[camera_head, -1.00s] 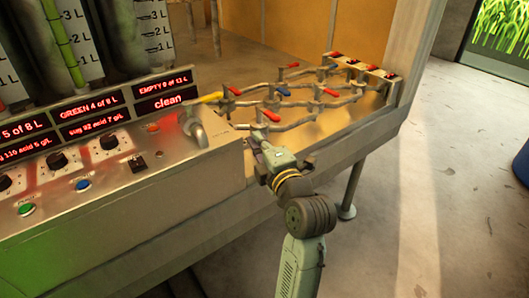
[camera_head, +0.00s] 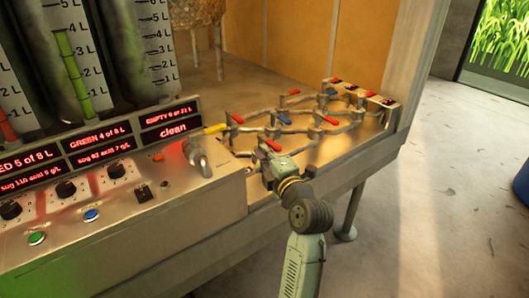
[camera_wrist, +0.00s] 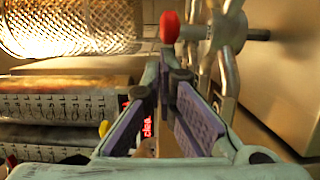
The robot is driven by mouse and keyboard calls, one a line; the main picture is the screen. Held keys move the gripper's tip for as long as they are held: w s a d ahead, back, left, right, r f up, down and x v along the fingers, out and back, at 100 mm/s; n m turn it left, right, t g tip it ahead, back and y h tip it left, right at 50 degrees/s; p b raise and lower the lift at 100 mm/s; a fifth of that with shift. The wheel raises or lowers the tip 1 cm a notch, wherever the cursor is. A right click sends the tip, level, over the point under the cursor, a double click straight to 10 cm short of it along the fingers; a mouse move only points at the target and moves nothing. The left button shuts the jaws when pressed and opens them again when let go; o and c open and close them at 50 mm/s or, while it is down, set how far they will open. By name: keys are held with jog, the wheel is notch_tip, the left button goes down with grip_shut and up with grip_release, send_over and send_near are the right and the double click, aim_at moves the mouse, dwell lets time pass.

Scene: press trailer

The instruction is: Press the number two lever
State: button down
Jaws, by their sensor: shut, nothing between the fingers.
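Several small levers with red or blue handles stand on a grey pipe network; no number is legible on them, so I cannot tell which is number two. A front red lever (camera_head: 273,145) is just beyond my gripper (camera_head: 262,158). Others are a red lever (camera_head: 237,118) at left, a blue lever (camera_head: 284,119) in the middle and a blue lever (camera_head: 331,91) further back. In the wrist view, a red-tipped lever (camera_wrist: 169,27) stands just past the tips of my gripper (camera_wrist: 166,72). My gripper is shut and empty. I cannot tell whether it touches the lever.
A control panel (camera_head: 110,215) with knobs and buttons lies left, below red-lettered displays (camera_head: 95,132). A grey spout or handle (camera_head: 197,157) and a yellow piece (camera_head: 215,128) are left of the pipes. A wire mesh basket (camera_wrist: 65,25) shows in the wrist view. Floor is open at right.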

jog(key=shift+f, duration=0.1)
jog(key=shift+w+d+n+y+b, duration=0.1)
jog(key=shift+d+n+y+b, duration=0.25)
jog(key=shift+b, duration=0.5)
